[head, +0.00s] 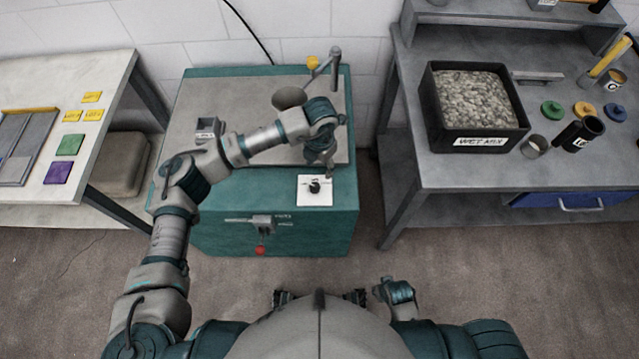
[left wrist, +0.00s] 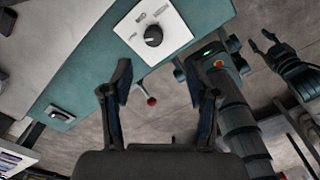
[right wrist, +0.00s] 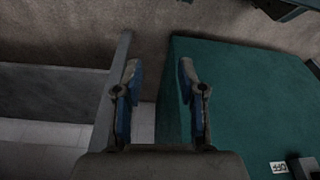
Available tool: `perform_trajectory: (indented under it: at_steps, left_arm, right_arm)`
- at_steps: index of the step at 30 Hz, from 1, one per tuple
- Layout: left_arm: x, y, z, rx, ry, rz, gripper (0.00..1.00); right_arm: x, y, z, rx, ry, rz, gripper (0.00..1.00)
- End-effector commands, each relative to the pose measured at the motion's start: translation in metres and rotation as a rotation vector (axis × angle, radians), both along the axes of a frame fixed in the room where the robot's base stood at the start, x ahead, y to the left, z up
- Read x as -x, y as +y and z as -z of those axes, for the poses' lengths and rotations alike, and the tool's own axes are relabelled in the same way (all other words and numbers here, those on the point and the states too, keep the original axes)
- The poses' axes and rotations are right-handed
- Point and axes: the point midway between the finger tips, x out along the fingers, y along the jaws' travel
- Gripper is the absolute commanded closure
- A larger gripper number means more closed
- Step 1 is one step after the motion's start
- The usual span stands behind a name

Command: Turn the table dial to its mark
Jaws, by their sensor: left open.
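The dial (head: 315,186) is a small black knob on a white square plate (head: 304,201) at the front right of the teal cabinet's top. In the left wrist view, the dial (left wrist: 153,36) is a round black knob with a light pointer line, and printed marks are on its plate. My left gripper (head: 326,170) is just above and behind the dial in the head view. In its wrist view the left gripper (left wrist: 168,78) is open and empty, its fingertips apart from the dial. My right gripper (right wrist: 159,72) is open and empty, in front of the teal cabinet's side.
The teal cabinet (head: 215,215) has a lever with a red knob (head: 260,250) on its front. A grey post with a handle (head: 335,65) stands at its back. A bench with a gravel bin (head: 470,145) is at the right, a light table (head: 100,75) at the left.

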Motion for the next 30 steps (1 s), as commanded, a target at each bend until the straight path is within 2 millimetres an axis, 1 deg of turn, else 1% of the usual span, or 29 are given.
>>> perform_trajectory:
  at_steps: [1,6,9,12,15,18,21,25,29,30]
  left_arm:
    - [0.001,0.003,0.016,0.000,0.005,-0.002,0.40]
    - [0.001,0.010,0.057,0.008,0.006,-0.004,0.40]
    - [0.001,0.009,0.079,0.008,0.006,-0.004,0.40]
    - [0.001,0.005,0.098,0.005,0.004,-0.002,0.40]
    - [0.001,0.002,0.111,0.002,0.003,-0.001,0.40]
    - [0.001,-0.001,0.120,-0.002,0.002,0.000,0.40]
    - [0.001,-0.001,0.124,-0.003,0.002,0.000,0.40]
    - [0.001,0.003,0.124,0.003,0.001,-0.001,0.40]
    - [0.000,0.007,0.124,0.007,0.001,-0.002,0.40]
    - [0.000,0.008,0.124,0.009,0.001,-0.002,0.50]
  right_arm:
    - [0.000,0.002,-0.002,-0.002,-0.002,0.001,0.60]
    - [-0.001,0.007,-0.015,0.005,-0.004,0.002,0.60]
    - [-0.002,0.006,-0.021,0.004,-0.007,0.002,0.60]
    - [-0.003,0.004,-0.027,-0.001,-0.009,0.003,0.60]
    - [-0.003,0.001,-0.031,-0.003,-0.010,0.004,0.60]
    - [-0.003,-0.002,-0.034,-0.008,-0.010,0.003,0.60]
    - [-0.003,-0.003,-0.035,-0.006,-0.011,0.003,0.60]
    - [-0.005,0.001,-0.037,-0.002,-0.010,0.004,0.60]
    - [-0.005,0.001,-0.037,-0.002,-0.010,0.004,0.60]
    - [-0.005,0.001,-0.037,-0.002,-0.010,0.005,0.60]
